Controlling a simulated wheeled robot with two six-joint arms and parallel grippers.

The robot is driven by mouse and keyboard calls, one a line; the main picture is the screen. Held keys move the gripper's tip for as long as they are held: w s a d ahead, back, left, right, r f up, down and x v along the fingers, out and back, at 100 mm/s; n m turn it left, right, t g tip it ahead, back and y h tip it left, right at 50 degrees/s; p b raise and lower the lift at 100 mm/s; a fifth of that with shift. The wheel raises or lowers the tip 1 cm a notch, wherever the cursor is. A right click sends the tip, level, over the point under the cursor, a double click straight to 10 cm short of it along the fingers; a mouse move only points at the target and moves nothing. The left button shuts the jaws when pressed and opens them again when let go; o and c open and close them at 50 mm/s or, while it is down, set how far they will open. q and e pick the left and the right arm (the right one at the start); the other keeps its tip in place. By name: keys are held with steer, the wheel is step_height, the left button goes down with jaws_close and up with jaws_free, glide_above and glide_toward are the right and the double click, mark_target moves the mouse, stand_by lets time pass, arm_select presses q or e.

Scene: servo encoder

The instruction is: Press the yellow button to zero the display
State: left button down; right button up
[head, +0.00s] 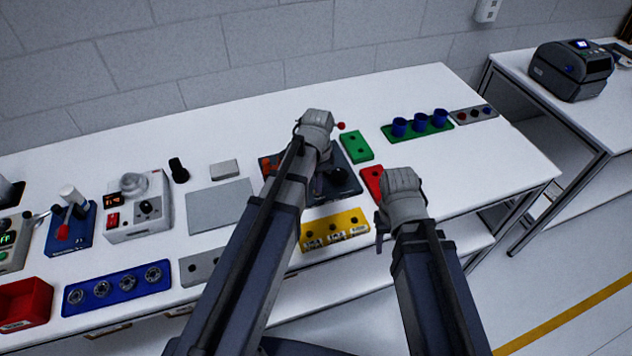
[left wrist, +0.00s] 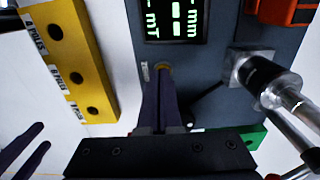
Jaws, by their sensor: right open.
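The dark grey instrument panel (head: 350,190) lies on the white bench under my left gripper (head: 317,128), whose fingertips are hidden in the head view. In the left wrist view, the lit green display (left wrist: 175,20) shows at the top, with mT and mm markings. The small yellow button (left wrist: 163,67) sits below it, partly covered by the tips of my left gripper (left wrist: 160,85). The fingers are together with nothing seen between them; whether they touch or press the button I cannot tell. My right gripper (head: 400,198) is open beside the red block.
A yellow block (head: 335,231) with holes lies in front of the panel; a green block (head: 355,147) and a red block (head: 373,181) lie to its right. A knob with a metal shaft (left wrist: 275,85) stands close right of my left fingers. A grey plate (head: 220,205) lies left.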

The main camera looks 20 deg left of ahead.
arm_select(q)
step_height(320, 180, up, 13)
steer(key=p, duration=1.1)
steer(key=shift+p, duration=0.3)
steer(key=shift+f, duration=0.1)
steer(key=s+d+f+n+b, duration=0.3)
steer(key=s+d, duration=0.1)
steer(key=s, duration=0.3)
steer(key=s+d+f+n+y+b, duration=0.1)
steer(key=s+d+f+n+b, duration=0.3)
steer(key=s, duration=0.3)
steer(key=shift+d, duration=0.7)
steer(key=c, duration=1.6)
jaws_free()
